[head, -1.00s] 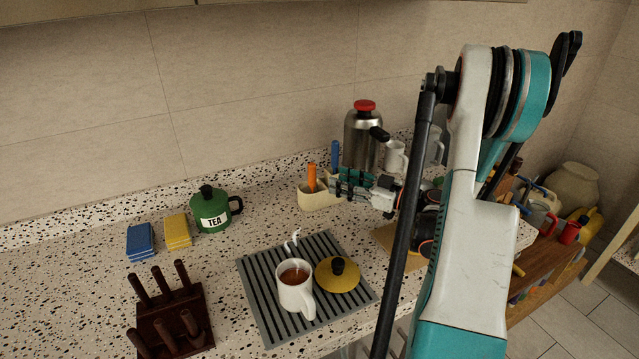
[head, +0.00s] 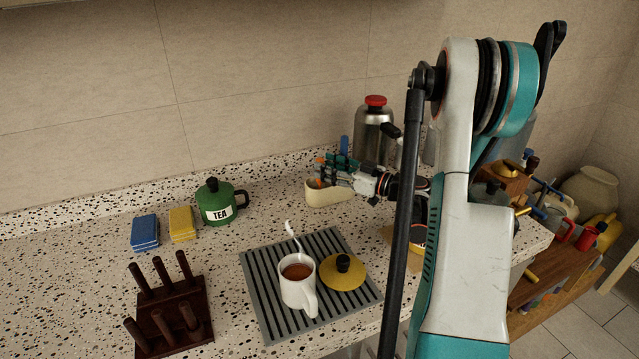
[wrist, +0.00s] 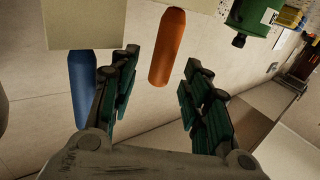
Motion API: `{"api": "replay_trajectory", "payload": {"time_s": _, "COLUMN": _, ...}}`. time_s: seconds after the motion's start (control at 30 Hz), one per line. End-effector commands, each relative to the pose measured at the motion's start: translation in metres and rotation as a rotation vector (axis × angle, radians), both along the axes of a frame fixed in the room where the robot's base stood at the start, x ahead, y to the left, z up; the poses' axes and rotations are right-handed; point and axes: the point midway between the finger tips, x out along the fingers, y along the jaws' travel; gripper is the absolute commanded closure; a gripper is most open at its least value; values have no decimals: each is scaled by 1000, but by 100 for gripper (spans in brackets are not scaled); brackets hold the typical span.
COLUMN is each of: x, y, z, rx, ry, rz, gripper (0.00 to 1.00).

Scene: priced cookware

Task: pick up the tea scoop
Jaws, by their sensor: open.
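A cream holder (head: 328,198) stands near the back of the counter. An orange handle (wrist: 168,48) and a blue handle (head: 344,145) stand up from it; the blue one also shows in the wrist view (wrist: 82,85). Their lower ends are hidden, so I cannot tell which is the tea scoop. My gripper (head: 328,170) is at the holder, over the orange handle in the head view. In the wrist view my gripper (wrist: 160,88) is open, with the orange handle between its fingers and clear of both. The blue handle is outside the left finger.
A steel flask (head: 373,135) with a red cap stands close behind my gripper. A green TEA pot (head: 218,203) is left of the holder. A white mug (head: 298,290) and a yellow lid (head: 342,275) sit on a striped mat (head: 262,298) in front. Counter between pot and holder is clear.

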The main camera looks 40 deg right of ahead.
Motion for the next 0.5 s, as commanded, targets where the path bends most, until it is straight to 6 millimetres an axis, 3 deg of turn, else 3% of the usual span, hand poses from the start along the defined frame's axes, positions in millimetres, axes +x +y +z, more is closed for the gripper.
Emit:
{"api": "replay_trajectory", "payload": {"time_s": 0.2, "x": 28, "y": 12, "z": -2, "rx": 0, "ry": 0, "rz": 2, "gripper": 57}}
{"api": "replay_trajectory", "payload": {"time_s": 0.43, "x": 31, "y": 13, "z": -1, "rx": 0, "ry": 0, "rz": 0, "gripper": 57}}
{"api": "replay_trajectory", "payload": {"time_s": 0.47, "x": 31, "y": 13, "z": -1, "rx": 0, "ry": 0, "rz": 0, "gripper": 59}}
{"api": "replay_trajectory", "payload": {"time_s": 0.5, "x": 31, "y": 13, "z": -1, "rx": 0, "ry": 0, "rz": 0, "gripper": 68}}
